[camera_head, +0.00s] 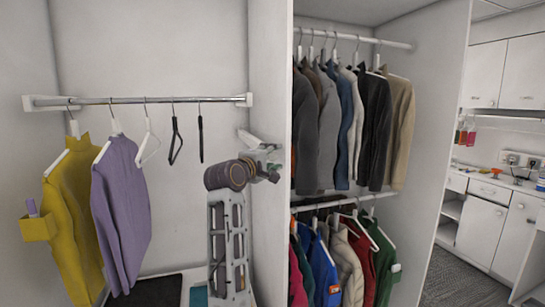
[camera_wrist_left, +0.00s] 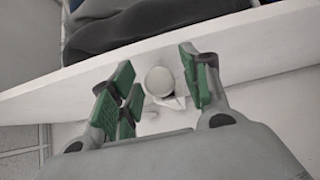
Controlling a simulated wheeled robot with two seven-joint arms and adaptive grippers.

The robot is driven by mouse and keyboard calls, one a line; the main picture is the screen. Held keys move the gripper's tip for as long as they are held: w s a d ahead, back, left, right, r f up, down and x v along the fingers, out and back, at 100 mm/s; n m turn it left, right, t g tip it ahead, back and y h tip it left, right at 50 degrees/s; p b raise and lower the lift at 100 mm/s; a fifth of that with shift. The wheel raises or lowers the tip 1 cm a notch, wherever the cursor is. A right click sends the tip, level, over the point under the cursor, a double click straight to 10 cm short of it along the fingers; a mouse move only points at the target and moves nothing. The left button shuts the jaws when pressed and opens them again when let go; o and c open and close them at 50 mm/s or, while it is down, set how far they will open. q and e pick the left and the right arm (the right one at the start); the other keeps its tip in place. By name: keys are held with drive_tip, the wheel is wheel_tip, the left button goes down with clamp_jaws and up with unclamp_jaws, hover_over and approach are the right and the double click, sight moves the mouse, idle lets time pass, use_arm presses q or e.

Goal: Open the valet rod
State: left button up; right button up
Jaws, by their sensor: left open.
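My left gripper (camera_head: 268,163) is in front of the white upright panel (camera_head: 269,60) between the two closet bays. In the left wrist view its green-padded fingers are spread, with a gap between them. A pale round knob, which looks like the end of the valet rod (camera_wrist_left: 160,81), shows between the fingers with a small white fitting below it. The fingers stand on both sides of the knob, and I see no grip on it. My right gripper is not in view.
A rail (camera_head: 140,101) on the left holds a yellow garment (camera_head: 72,220), a purple sweater (camera_head: 120,210) and empty hangers. Jackets (camera_head: 350,125) hang close beyond the panel on the right. White cabinets (camera_head: 480,230) stand at far right.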

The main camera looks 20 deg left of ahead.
use_arm(q)
drive_tip(key=shift+w, duration=0.25)
clamp_jaws()
idle(0.3)
